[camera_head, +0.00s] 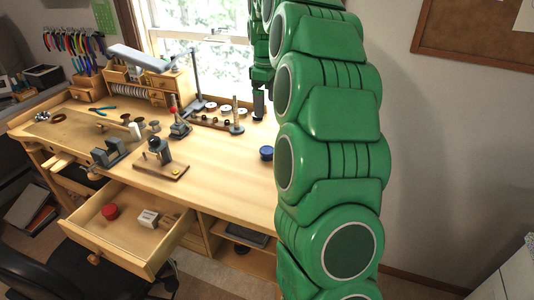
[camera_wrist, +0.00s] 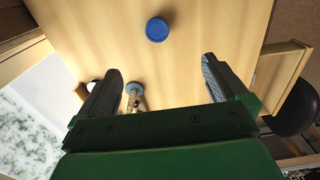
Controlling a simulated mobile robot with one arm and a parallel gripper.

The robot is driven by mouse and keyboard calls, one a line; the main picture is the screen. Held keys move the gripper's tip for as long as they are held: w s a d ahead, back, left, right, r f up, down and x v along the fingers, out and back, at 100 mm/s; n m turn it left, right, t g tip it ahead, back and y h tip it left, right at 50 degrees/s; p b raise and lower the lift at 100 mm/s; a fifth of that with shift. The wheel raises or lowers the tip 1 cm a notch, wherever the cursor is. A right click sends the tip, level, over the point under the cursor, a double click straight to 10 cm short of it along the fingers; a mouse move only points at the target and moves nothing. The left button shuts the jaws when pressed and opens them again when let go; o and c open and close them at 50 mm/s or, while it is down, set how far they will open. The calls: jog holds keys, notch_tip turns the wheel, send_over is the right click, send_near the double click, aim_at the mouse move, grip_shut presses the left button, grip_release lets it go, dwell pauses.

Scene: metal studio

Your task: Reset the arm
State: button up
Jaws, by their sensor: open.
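My green arm rises along the right of the head view, in front of the bench. My gripper (camera_head: 259,104) hangs beyond it over the back of the bench, near the window. In the wrist view my gripper (camera_wrist: 157,82) is open, its two dark fingers wide apart with nothing between them but bench top and a small stand farther off. A blue round lid or jar (camera_head: 266,153) stands on the bench top, apart from the gripper. It also shows in the wrist view (camera_wrist: 157,29), beyond the fingertips.
The wooden bench (camera_head: 228,165) holds a vise (camera_head: 108,152), a small tool on a wooden base (camera_head: 160,158) and a rack of spools (camera_head: 215,115). An open drawer (camera_head: 125,232) at the front holds a red round object (camera_head: 110,212) and a white box (camera_head: 148,218). The bench's right part is mostly clear.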

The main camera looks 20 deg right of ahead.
jog(key=f, duration=1)
jog(key=shift+w+d+f, duration=0.15)
jog(key=shift+w+d, duration=0.05)
dwell(0.6)
